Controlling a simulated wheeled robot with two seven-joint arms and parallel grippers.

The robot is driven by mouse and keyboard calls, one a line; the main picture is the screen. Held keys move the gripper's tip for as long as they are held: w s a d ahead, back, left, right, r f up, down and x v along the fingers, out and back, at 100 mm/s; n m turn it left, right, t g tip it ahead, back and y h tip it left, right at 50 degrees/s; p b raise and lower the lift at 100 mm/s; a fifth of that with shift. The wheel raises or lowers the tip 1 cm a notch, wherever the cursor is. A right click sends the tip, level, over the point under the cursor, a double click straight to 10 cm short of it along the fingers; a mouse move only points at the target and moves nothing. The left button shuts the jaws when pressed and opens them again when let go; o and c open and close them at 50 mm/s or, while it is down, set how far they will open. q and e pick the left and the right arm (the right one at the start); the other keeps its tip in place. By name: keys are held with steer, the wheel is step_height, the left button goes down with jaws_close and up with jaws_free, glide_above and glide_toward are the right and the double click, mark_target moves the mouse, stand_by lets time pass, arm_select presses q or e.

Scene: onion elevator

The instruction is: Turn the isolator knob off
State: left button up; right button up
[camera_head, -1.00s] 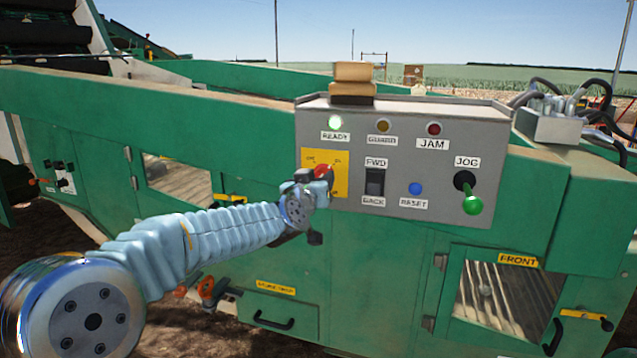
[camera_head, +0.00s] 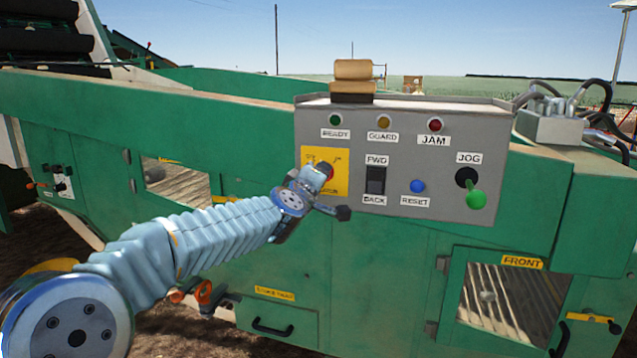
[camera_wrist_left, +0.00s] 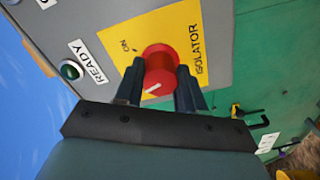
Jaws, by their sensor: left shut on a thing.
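The red isolator knob (camera_wrist_left: 158,70) sits on a yellow plate (camera_wrist_left: 112,40) marked ON and ISOLATOR. In the left wrist view the two fingers of my left gripper (camera_wrist_left: 160,88) are on either side of the knob and shut on it. The knob's white mark points towards the lower left of that view, away from the ON label. In the head view the knob (camera_head: 327,171) is partly hidden behind my left gripper (camera_head: 312,178). The READY lamp (camera_head: 335,121) looks dark green and unlit. My right gripper is not in view.
The grey control panel (camera_head: 420,140) also holds a FWD/BACK switch (camera_head: 375,181), a blue RESET button (camera_head: 417,186) and a green JOG lever (camera_head: 476,199), all right of the knob. A tan stacked block (camera_head: 353,80) stands on the panel top.

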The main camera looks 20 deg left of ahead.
arm_select(q)
steer(key=n+b, duration=0.1)
steer(key=n, duration=0.3)
steer(key=shift+f, duration=0.15)
steer(key=shift+n, duration=0.9)
steer(key=o, duration=1)
steer(key=shift+o, duration=0.2)
steer(key=s, duration=1.3)
steer(key=shift+s+a+b, duration=0.25)
steer(key=shift+s+b, duration=0.15)
steer(key=shift+b, duration=0.05)
